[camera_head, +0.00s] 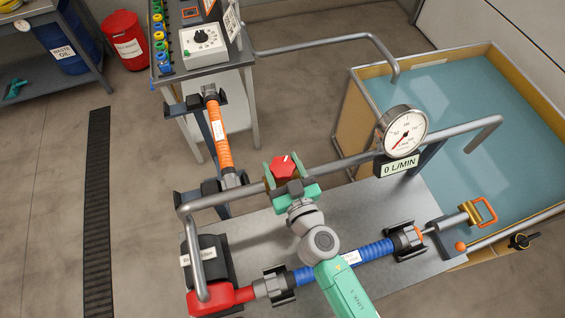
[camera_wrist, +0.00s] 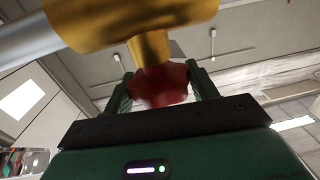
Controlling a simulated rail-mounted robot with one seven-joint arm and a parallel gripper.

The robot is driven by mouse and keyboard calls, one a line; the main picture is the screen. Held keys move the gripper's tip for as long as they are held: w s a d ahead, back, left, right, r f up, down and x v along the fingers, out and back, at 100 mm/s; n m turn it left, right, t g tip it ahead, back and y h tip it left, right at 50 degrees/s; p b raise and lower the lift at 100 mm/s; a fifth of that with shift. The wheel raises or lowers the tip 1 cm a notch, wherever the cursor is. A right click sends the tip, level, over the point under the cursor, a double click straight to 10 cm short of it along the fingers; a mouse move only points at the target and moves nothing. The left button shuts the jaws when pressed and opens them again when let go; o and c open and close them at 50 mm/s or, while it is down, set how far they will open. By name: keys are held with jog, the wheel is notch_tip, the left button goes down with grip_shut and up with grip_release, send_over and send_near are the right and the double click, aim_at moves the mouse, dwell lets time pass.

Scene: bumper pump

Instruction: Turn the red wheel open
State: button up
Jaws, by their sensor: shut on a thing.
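The red wheel (camera_head: 283,167) sits on top of the grey pipe's valve, near the middle of the head view. A small white mark shows on its top. In the wrist view the red wheel (camera_wrist: 162,84) lies between the two green fingers, under the brass valve body (camera_wrist: 150,48). My gripper (camera_head: 284,178) is shut on the wheel, with a finger at either side of it. In the wrist view my gripper (camera_wrist: 162,90) hides the wheel's near edge.
A round gauge (camera_head: 402,130) stands on the pipe to the right, above a display (camera_head: 399,166) reading 0 L/MIN. A blue hose (camera_head: 345,262) and a red pump part (camera_head: 215,299) lie near the front. An orange hose (camera_head: 218,135) stands left. A blue-lined tank (camera_head: 470,125) is at right.

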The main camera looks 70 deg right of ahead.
jog(key=shift+r+p, duration=0.25)
jog(key=shift+p, duration=0.05)
jog(key=shift+n+t+y+p, duration=0.8)
jog(key=shift+t+y+p, duration=0.1)
jog(key=shift+p, duration=0.2)
jog(key=n+t+y+p, duration=0.1)
jog(key=p, duration=0.1)
jog(key=n+y+p, duration=0.1)
jog(key=p, duration=0.2)
jog(key=shift+r+t, duration=0.3)
jog(key=shift+t, duration=0.1)
jog(key=shift+f+n+t+y+p, duration=0.1)
jog(key=shift+n+t+y+p, duration=0.25)
jog(key=shift+y+p, duration=0.4)
jog(key=n+y, duration=0.1)
jog(key=n+t+y, duration=0.1)
jog(key=y, duration=0.1)
jog(key=shift+f, duration=0.4)
jog(key=shift+f+n+t+y+b, duration=0.1)
jog(key=shift+n+t+y+b, duration=0.35)
jog(key=shift+n+y+b, duration=0.55)
jog(key=shift+y, duration=0.45)
jog(key=o, duration=1)
